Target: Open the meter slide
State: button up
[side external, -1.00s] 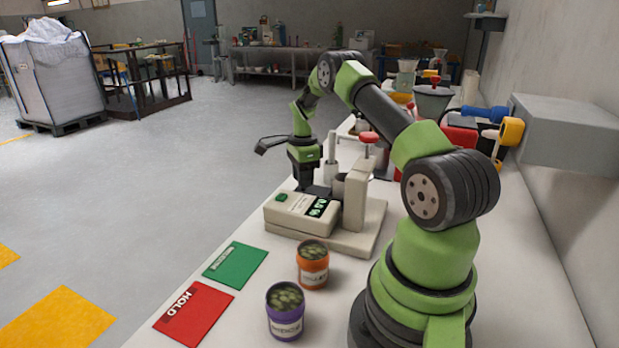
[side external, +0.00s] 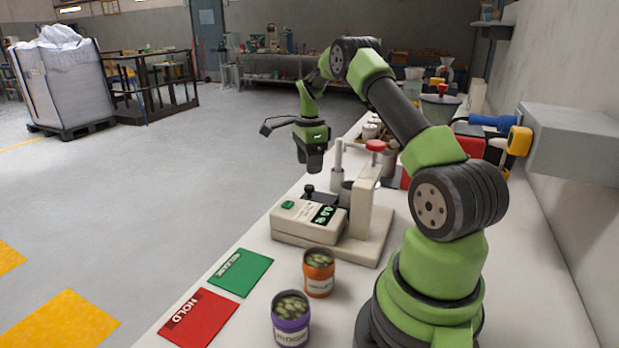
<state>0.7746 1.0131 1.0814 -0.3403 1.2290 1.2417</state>
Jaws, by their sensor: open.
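The beige meter (side external: 310,217) stands on a beige base on the bench, with a green button (side external: 287,205) and a dark display (side external: 323,214) on its top. A small upright black knob (side external: 309,193) stands at the far edge of the meter. A tall beige post with a red knob (side external: 375,146) rises on its right side, partly hiding a dark cup. My gripper (side external: 312,168) points down above the black knob, apart from it and empty. Which part is the slide, and how far it is open, I cannot tell.
An orange can (side external: 319,273) and a purple can (side external: 291,319) stand in front of the meter. A green card (side external: 241,272) and a red HOLD card (side external: 199,317) lie at the left bench edge. More equipment fills the bench behind.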

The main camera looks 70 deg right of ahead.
aim_at(309, 186)
jog(key=shift+r, duration=1.8)
jog(key=s+a+f+n+t+h, duration=0.15)
jog(key=a+n+h, duration=0.25)
jog(key=n, duration=0.9)
jog(key=x, duration=0.9)
jog(key=shift+w+d, duration=0.1)
jog(key=shift+d, duration=0.15)
jog(key=shift+w+n, duration=0.1)
jog(key=shift+n, duration=0.2)
grip_shut()
